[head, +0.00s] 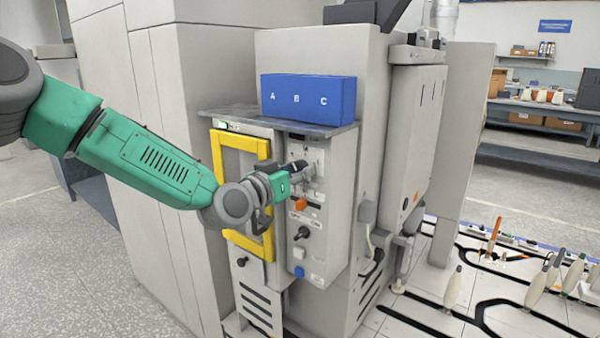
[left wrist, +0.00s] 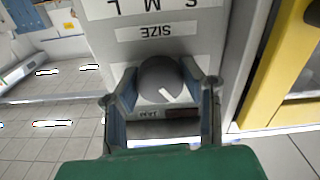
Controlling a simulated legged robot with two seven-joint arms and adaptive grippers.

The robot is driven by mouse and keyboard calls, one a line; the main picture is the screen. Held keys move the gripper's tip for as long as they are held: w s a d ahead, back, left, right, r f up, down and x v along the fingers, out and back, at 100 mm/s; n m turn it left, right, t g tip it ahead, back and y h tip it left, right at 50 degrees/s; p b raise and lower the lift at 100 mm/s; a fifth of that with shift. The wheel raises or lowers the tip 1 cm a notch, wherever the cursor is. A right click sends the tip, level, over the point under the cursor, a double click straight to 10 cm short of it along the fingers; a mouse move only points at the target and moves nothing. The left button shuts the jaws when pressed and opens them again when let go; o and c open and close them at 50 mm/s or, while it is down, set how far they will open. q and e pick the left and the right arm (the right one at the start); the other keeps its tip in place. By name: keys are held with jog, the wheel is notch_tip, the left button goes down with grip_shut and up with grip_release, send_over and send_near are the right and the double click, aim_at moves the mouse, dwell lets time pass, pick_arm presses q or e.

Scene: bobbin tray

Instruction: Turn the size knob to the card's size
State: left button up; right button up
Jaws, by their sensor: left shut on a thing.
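My left gripper (head: 294,170) reaches the upper part of the machine's control panel (head: 313,255). In the left wrist view my left gripper (left wrist: 162,92) is shut on a round dark grey knob (left wrist: 158,74), with one finger on each side. A white mark on the knob points down and slightly right in that picture. A SIZE label (left wrist: 146,33) and a strip with the letters S, M and L (left wrist: 150,7) appear upside down above the knob. In the head view the gripper mostly hides the knob. I cannot make out a size card. My right gripper is not in view.
A yellow-framed door (head: 219,160) stands left of the panel. Below my gripper are an orange part (head: 299,204), a black knob (head: 302,233) and a blue button (head: 299,272). A blue box marked A, B, C (head: 308,98) sits on the shelf above. Bobbins (head: 454,288) stand at right.

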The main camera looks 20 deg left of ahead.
pick_arm(q)
jog(key=n, duration=0.2)
jog(key=f+n+b, duration=0.1)
jog(key=n, duration=0.1)
jog(key=shift+s+n, duration=0.1)
jog(key=shift+n, duration=0.3)
dwell(0.4)
jog(key=o, duration=1.2)
jog(key=shift+c, duration=0.2)
jog(key=shift+a+r, duration=0.1)
jog(key=shift+r, duration=0.1)
jog(key=shift+r, duration=0.1)
jog(key=v, duration=1.2)
jog(key=shift+a, duration=0.1)
